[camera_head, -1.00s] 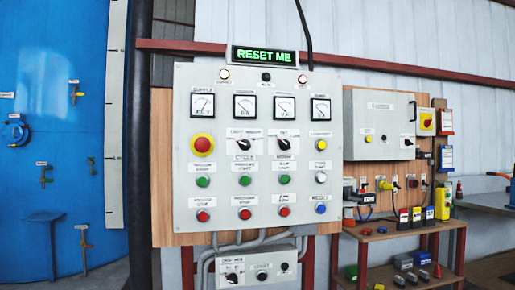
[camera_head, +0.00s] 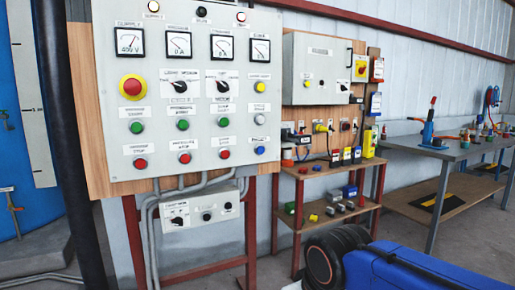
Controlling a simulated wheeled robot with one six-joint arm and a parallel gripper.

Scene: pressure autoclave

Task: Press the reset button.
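The grey control panel (camera_head: 100,100) stands upright at the left, on a wooden backing board. It carries a row of dials, a red emergency stop knob (camera_head: 132,87) on a yellow ring, and two black rotary switches. Below are green buttons and red buttons. The right column has a yellow button (camera_head: 260,87), a white button (camera_head: 260,119) and a blue button (camera_head: 260,150) at the bottom. The small labels are too blurred to read, so I cannot tell which is the reset button. My gripper is not in view.
A smaller box (camera_head: 185,216) with switches hangs below the panel. A grey cabinet (camera_head: 315,65) is on the wall to the right. A low red-framed shelf (camera_head: 325,170) with small parts and a grey workbench (camera_head: 455,150) stand at the right.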

